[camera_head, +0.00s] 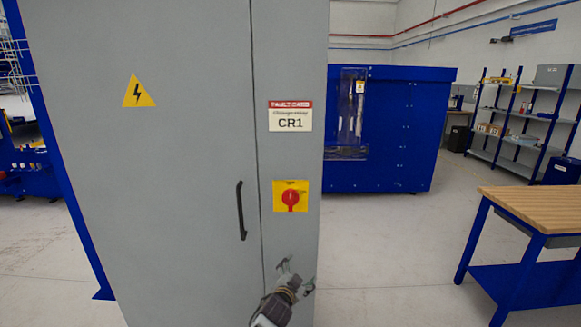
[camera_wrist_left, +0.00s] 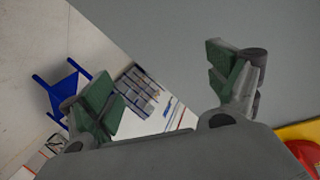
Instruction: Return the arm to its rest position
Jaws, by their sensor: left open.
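My left gripper (camera_head: 296,277) is in the lower middle of the head view, in front of the lower right part of a tall grey cabinet (camera_head: 180,200). It is open and empty, below the red rotary switch (camera_head: 290,198) on its yellow plate. In the left wrist view the two green-padded fingers (camera_wrist_left: 165,85) stand wide apart with nothing between them. The cabinet's grey surface (camera_wrist_left: 190,20) fills the upper right there, and part of the red switch (camera_wrist_left: 312,155) shows at the lower right corner. My right gripper is in neither view.
The cabinet has a black handle (camera_head: 241,211), a CR1 label (camera_head: 290,117) and a yellow warning triangle (camera_head: 138,92). A wooden-topped blue workbench (camera_head: 535,207) stands at the right. A blue machine (camera_head: 400,130) and shelves (camera_head: 520,120) are behind. The floor between cabinet and bench is clear.

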